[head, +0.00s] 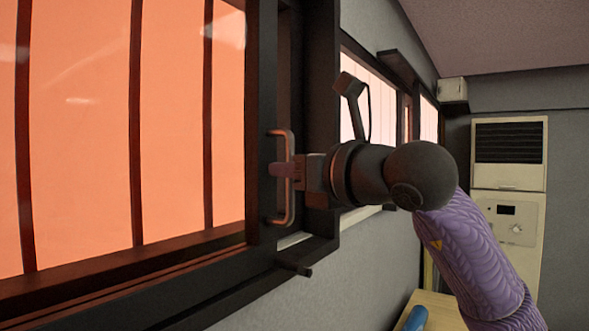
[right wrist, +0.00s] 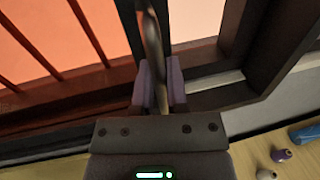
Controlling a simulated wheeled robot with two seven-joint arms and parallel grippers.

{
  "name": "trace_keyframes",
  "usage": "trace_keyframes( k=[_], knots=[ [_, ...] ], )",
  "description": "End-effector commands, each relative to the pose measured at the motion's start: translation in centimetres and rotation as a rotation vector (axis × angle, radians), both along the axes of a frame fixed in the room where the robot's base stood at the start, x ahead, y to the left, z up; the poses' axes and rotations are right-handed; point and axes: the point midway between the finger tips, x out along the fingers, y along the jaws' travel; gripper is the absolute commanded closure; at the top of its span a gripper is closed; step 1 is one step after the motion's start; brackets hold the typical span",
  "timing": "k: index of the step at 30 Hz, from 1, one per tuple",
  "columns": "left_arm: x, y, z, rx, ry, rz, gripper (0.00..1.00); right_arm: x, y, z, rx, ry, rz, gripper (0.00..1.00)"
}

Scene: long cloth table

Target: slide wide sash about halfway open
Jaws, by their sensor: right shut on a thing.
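The wide sash (head: 262,100) is a dark frame with orange panes and thin upright bars, filling the left of the head view. A metal loop handle (head: 290,205) stands upright on its right stile. It also shows in the right wrist view (right wrist: 153,45). My right gripper (head: 284,170) is shut on the handle, with one purple finger on each side of the bar in the right wrist view (right wrist: 157,88). A dark strip lies between the sash stile and the upright frame post (head: 322,80) to its right. My left gripper is not in view.
A wooden surface (right wrist: 245,155) lies below the window, bearing a blue object (right wrist: 306,134) and small knob-like items (right wrist: 281,154). A second window (head: 372,90) is farther along the wall. A beige cabinet unit (head: 508,185) stands at the back right.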

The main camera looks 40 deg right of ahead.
Motion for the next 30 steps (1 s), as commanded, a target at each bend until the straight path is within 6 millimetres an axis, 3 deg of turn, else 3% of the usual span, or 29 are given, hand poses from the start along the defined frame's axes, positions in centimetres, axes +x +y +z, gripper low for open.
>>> trace_keyframes(
  k=[16, 17, 21, 30],
  knots=[
    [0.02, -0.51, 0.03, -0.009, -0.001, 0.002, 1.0, -0.22, 0.57, 0.11, 0.001, -0.004, 0.0, 1.0],
    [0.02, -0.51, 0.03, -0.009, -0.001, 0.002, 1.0, -0.22, 0.56, 0.12, 0.001, -0.004, 0.0, 0.76],
    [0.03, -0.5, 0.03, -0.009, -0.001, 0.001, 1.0, -0.21, 0.55, 0.1, 0.001, -0.003, 0.0, 0.51],
    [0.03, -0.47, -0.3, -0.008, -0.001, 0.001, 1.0, -0.69, 0.49, 0.0, 0.001, -0.005, -0.001, 0.51]
  ],
)
